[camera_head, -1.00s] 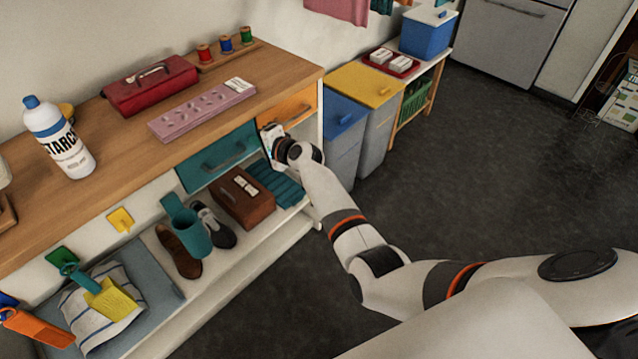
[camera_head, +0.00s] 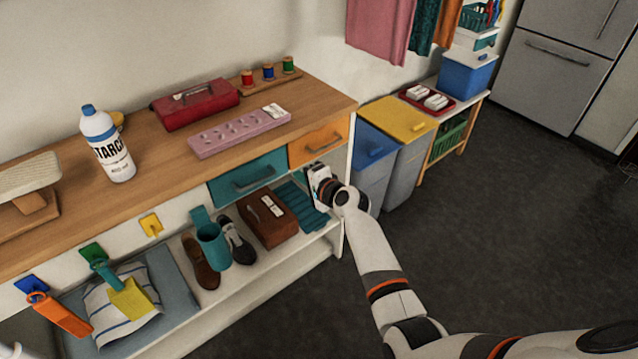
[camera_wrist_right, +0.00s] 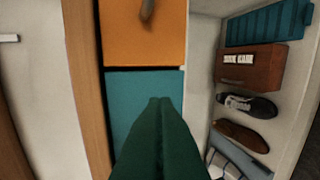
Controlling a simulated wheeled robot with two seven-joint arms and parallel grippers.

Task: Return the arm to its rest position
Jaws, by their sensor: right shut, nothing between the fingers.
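My right gripper (camera_head: 316,178) is in front of the shelf unit, just below the orange drawer (camera_head: 320,140) and right of the teal drawer (camera_head: 247,177). Both drawers look closed. In the right wrist view, its dark green fingers (camera_wrist_right: 161,102) are together with nothing between them, pointing at the teal drawer front (camera_wrist_right: 130,90). The orange drawer (camera_wrist_right: 150,30) is above it there. My right arm (camera_head: 375,255) reaches in from the lower right. My left gripper is not in view.
Blue (camera_head: 375,150) and yellow-lidded (camera_head: 405,118) bins stand right of the unit. A starch bottle (camera_head: 107,148) stands on the counter. The dark floor (camera_head: 530,200) at right is clear.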

